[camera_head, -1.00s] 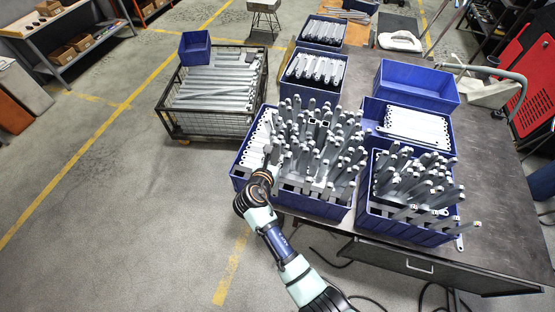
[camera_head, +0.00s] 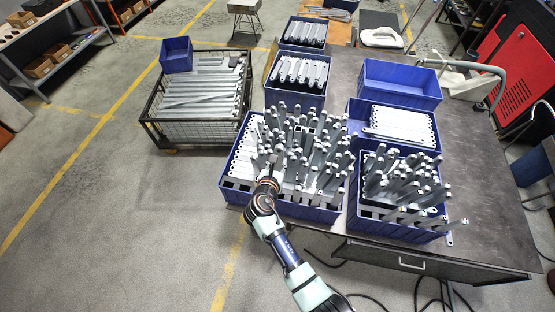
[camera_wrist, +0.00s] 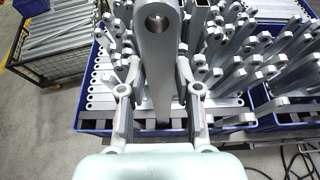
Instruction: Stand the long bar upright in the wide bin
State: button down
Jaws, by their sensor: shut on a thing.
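The long bar (camera_wrist: 157,60) is a grey metal bar with a round hole near its rounded upper end. It stands roughly upright between the fingers of my gripper (camera_wrist: 158,100), which is shut on it. The wide bin (camera_head: 310,211) is blue and packed with many upright grey bars, with flat pale bars lying along its left side. In the head view my gripper (camera_head: 270,173) is over the bin's front left part. The held bar's lower end is low over the bin's front, among dark stock; I cannot tell whether it touches the bottom.
Upright bars crowd close right of my gripper. A second blue bin (camera_head: 400,232) of leaning bars stands to the right. A bin of flat pale bars (camera_head: 352,122) and an empty blue bin (camera_head: 402,73) are behind. A wire crate (camera_head: 192,130) of long bars stands left on the floor.

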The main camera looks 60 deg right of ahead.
notch_tip(320, 180, down, 2)
jog(key=shift+f, duration=0.1)
notch_tip(320, 180, down, 13)
jog(key=b, duration=1.2)
jog(key=shift+f, duration=0.15)
jog(key=c, duration=0.7)
grip_release()
jog(key=v, duration=1.2)
